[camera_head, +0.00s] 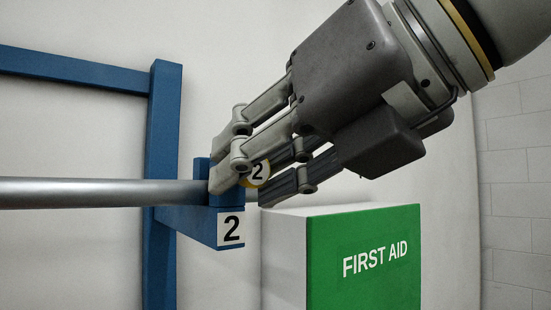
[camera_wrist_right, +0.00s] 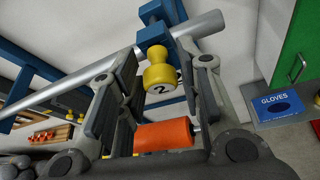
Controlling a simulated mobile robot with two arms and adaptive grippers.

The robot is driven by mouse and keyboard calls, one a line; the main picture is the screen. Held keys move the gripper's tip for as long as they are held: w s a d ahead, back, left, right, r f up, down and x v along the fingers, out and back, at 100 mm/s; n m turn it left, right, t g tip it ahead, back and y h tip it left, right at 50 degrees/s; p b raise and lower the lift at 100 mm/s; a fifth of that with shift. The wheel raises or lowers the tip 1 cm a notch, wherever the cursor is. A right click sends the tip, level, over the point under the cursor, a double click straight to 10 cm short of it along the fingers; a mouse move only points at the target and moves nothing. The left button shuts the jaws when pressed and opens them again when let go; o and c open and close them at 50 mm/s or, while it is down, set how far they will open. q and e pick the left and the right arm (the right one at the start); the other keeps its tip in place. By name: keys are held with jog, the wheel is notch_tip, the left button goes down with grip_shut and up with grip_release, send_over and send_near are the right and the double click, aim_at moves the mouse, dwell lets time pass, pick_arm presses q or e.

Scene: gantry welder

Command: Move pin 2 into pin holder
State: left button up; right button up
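Pin 2 (camera_head: 257,172) is a yellow knob with a round white "2" label. In the right wrist view, pin 2 (camera_wrist_right: 160,76) is at the blue bracket (camera_wrist_right: 152,32), between my right gripper's fingers. My right gripper (camera_head: 243,190) reaches in from the upper right. Its fingers appear open, either side of the knob; contact is not clear. In the head view, the bracket (camera_head: 195,224) carries a "2" plate, and the fingers partly hide the pin. The pin's shaft is hidden. I cannot identify a separate pin holder. My left gripper is not in view.
A steel bar (camera_head: 100,193) runs to the bracket from the left, by a blue frame (camera_head: 163,130). A first aid box (camera_head: 365,255) stands just below the gripper. The wrist view shows an orange cylinder (camera_wrist_right: 163,135) and a gloves box (camera_wrist_right: 280,107).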

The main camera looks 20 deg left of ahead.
grip_shut()
jog(key=shift+s+d+b, duration=0.3)
jog(key=shift+d+b, duration=0.05)
jog(key=shift+d, duration=0.05)
jog(key=shift+s+d+b, duration=0.65)
jog(key=shift+s+d, duration=0.2)
jog(key=shift+d, duration=0.3)
jog(key=shift+s+d+b, duration=0.6)
jog(key=shift+s+d, duration=0.5)
jog(key=shift+d, duration=0.25)
